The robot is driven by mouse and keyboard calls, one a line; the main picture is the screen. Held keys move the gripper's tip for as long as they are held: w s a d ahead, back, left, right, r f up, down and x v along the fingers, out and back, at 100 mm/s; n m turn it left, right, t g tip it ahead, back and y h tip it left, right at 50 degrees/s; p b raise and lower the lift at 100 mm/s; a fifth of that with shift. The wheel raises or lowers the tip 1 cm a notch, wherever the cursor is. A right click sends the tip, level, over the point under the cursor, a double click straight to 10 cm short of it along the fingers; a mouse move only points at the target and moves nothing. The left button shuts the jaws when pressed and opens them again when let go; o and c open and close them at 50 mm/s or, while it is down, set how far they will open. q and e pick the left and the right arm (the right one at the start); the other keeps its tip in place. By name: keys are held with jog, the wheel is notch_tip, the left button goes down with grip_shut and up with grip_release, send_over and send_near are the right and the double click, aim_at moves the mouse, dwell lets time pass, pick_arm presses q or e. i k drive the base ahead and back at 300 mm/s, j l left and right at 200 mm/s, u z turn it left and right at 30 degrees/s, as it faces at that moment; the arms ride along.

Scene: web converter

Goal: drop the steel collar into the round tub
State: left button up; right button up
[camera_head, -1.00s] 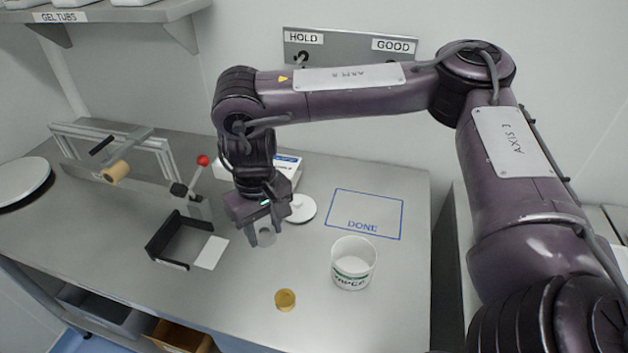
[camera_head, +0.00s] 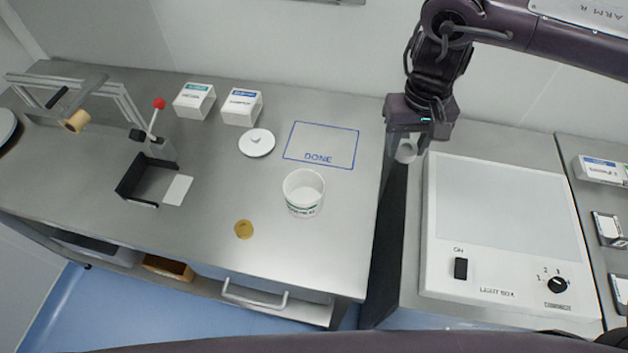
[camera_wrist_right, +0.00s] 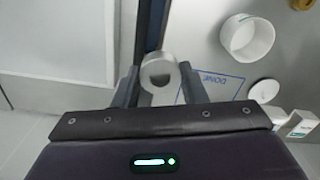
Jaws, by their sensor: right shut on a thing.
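My right gripper (camera_head: 408,146) is shut on the steel collar (camera_head: 406,153), a short grey ring, and holds it in the air. In the head view they show at the gap past the bench's right edge, right of the tub. In the right wrist view the collar (camera_wrist_right: 160,77) sits between the two fingers (camera_wrist_right: 160,88), its bore showing. The round tub (camera_head: 304,207) is white with green print, open at the top, and stands upright on the bench. It also shows at the upper right of the wrist view (camera_wrist_right: 246,52). The collar is clear of the tub. My left gripper is not in view.
Two cartons (camera_head: 241,108) and a red-knobbed lever (camera_head: 158,104) are farther left. A light box (camera_head: 497,260) stands right of the gap.

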aim_at(313, 201)
jog(key=i+j+z, duration=0.1)
jog(key=j+z, duration=0.35)
jog(key=j, duration=0.3)
jog(key=j+z, duration=0.4)
jog(key=j, duration=0.35)
